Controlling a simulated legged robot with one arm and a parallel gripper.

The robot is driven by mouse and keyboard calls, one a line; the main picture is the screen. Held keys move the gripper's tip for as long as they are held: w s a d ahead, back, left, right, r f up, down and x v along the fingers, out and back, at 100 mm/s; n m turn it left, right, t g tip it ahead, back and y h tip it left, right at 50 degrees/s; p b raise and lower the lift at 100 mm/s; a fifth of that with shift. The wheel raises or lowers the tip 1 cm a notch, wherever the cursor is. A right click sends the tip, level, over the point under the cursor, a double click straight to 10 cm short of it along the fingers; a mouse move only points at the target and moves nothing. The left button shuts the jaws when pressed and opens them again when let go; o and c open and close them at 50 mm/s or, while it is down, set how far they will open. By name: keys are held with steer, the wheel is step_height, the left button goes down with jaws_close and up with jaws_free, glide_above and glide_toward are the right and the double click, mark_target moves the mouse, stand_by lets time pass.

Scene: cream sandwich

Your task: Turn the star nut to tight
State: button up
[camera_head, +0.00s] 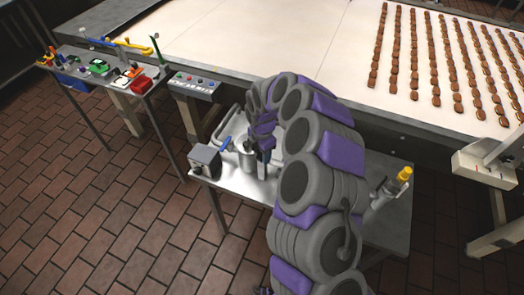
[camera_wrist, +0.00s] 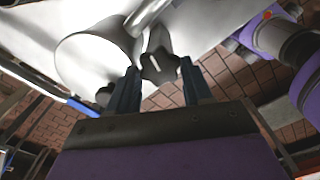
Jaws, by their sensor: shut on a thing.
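The star nut (camera_wrist: 160,68) is a dark grey, lobed knob with a light slot-like mark, in the middle of the wrist view. In the head view my gripper (camera_head: 263,158) points down beside the metal machine (camera_head: 245,158) on a small steel table (camera_head: 255,190). The star nut is hidden there by my gripper and arm.
A grey box (camera_head: 205,160) and a blue handle (camera_head: 226,143) stand left of my gripper. A yellow-topped object (camera_head: 404,175) is at the table's right end. Behind runs a wide conveyor (camera_head: 240,40) with rows of brown biscuits (camera_head: 430,60). A tool table (camera_head: 72,62) stands far left.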

steer(key=m+p, duration=0.1)
steer(key=m, duration=0.2)
steer(key=shift+r+m, duration=0.1)
steer(key=shift+m, duration=0.3)
steer(key=m, duration=0.1)
steer(key=m+p, duration=0.1)
steer(key=m, duration=0.1)
steer(key=m+p, duration=0.1)
steer(key=m, duration=0.1)
steer(key=shift+w+a+r, duration=0.1)
steer(key=shift+w, duration=0.15)
steer(key=m+p, duration=0.1)
steer(key=m, duration=0.7)
steer(key=shift+w+m+p, duration=0.15)
steer(key=shift+m+p, duration=0.15)
steer(key=shift+p, duration=0.1)
steer(key=m, duration=0.3)
steer(key=shift+w+m, duration=0.1)
steer(key=shift+m, duration=0.2)
steer(key=m, duration=0.3)
steer(key=shift+m+p, duration=0.3)
steer(key=shift+p, duration=0.1)
steer(key=m, duration=0.3)
steer(key=shift+d+m, duration=0.2)
steer(key=shift+m, duration=2.1)
